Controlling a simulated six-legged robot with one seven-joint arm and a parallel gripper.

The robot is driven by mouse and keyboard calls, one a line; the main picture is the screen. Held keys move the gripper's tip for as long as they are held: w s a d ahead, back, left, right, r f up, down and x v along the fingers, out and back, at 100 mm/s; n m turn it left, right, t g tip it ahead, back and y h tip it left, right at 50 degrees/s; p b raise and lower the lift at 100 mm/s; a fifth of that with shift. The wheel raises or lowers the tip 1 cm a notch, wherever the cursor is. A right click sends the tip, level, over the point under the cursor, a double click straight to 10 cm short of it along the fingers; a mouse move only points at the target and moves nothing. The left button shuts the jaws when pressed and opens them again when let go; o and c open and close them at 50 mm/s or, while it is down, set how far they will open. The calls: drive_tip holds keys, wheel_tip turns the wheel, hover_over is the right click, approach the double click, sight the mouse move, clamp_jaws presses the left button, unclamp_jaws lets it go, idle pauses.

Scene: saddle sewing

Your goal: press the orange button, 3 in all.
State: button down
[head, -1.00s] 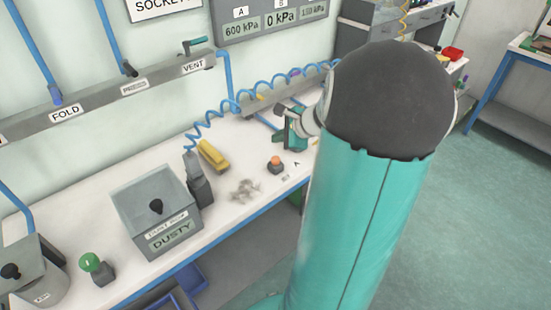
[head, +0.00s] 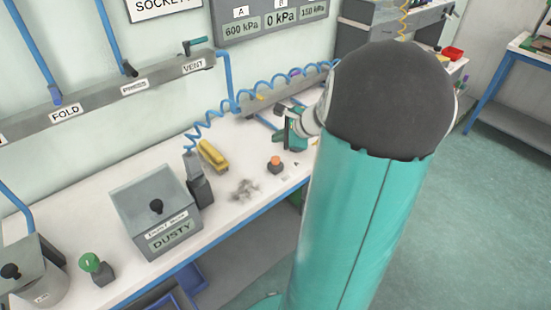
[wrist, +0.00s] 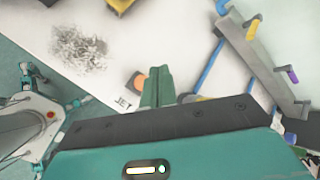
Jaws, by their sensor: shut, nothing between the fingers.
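The orange button (head: 275,160) sits on a small dark base on the white bench, near the bench's front edge in the head view. In the wrist view the orange button (wrist: 138,83) lies just left of my fingertips. My gripper (head: 291,130) is beside it, behind and to the right in the head view, with a gap between them. In the wrist view my gripper's green fingers (wrist: 157,88) are together and empty. A label reading JET lies by the button in the wrist view. My own arm hides the bench to the right.
A grey heap (head: 245,189), a yellow tool (head: 212,154) and a dark upright holder (head: 199,184) stand left of the button. A DUSTY box (head: 157,212) and a green button (head: 90,262) are further left. A blue coiled hose (head: 255,88) hangs behind.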

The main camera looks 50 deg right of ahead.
sight(279, 160)
drive_tip(key=shift+r, duration=0.1)
idle(0.4)
drive_tip(key=shift+r, duration=1.8)
drive_tip(key=shift+f, duration=4.45)
drive_tip(key=shift+f, duration=0.4)
